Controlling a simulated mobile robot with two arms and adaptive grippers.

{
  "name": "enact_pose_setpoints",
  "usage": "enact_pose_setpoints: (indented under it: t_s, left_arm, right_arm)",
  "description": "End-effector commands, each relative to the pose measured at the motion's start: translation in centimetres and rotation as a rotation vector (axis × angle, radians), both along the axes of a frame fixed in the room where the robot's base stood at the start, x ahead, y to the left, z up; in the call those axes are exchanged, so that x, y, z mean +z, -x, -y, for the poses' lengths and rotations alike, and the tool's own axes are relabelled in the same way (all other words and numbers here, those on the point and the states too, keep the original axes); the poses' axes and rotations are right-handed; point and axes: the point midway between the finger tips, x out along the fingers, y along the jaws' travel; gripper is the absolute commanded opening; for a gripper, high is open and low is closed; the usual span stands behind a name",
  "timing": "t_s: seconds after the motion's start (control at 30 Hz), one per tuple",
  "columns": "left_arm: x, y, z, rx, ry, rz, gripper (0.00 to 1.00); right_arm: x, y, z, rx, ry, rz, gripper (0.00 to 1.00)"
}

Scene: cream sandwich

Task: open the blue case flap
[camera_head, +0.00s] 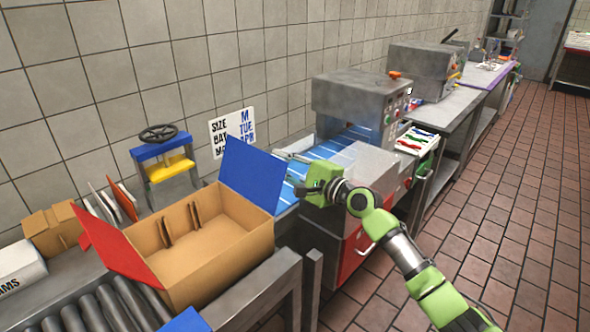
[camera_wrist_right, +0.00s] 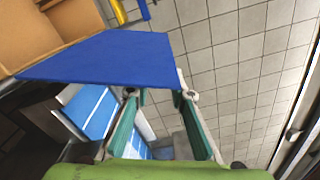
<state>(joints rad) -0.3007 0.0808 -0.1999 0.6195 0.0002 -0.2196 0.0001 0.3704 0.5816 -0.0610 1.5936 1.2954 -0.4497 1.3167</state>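The cardboard case (camera_head: 215,250) stands on the roller conveyor with its top open. Its blue flap (camera_head: 250,172) stands up and leans outward on the right side; in the right wrist view the blue flap (camera_wrist_right: 110,58) fills the upper left. A red flap (camera_head: 108,245) leans out at the left, and another blue flap (camera_head: 185,322) shows at the bottom edge. My right gripper (camera_head: 283,168) is just right of the raised blue flap. In the wrist view its fingers (camera_wrist_right: 159,93) are spread and empty, with tips by the flap's edge; contact is unclear. My left gripper is not in view.
A machine with a blue belt (camera_head: 332,148) stands right behind my right gripper. A blue and yellow press (camera_head: 165,160) stands behind the case. A small brown carton (camera_head: 52,232) sits at left. The tiled floor (camera_head: 500,190) is clear at right.

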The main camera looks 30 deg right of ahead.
Motion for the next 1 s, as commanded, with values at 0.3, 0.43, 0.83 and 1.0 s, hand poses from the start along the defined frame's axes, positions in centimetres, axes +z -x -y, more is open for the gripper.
enact_pose_setpoints:
  t_s: [0.3, 0.43, 0.83, 1.0]
  left_arm:
    - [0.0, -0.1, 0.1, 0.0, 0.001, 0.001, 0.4]
    - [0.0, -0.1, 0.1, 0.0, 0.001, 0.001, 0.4]
    - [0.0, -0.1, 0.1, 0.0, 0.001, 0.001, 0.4]
    - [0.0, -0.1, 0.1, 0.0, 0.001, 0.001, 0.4]
  right_arm:
    - [0.0, 5.2, 1.8, 0.0, 0.0, -0.001, 0.21]
    - [0.0, 6.0, 2.1, 0.001, 0.001, 0.001, 0.21]
    - [0.1, 6.2, 2.2, 0.001, 0.0, 0.0, 0.21]
    - [0.1, 6.2, 2.2, 0.001, 0.0, 0.0, 0.21]
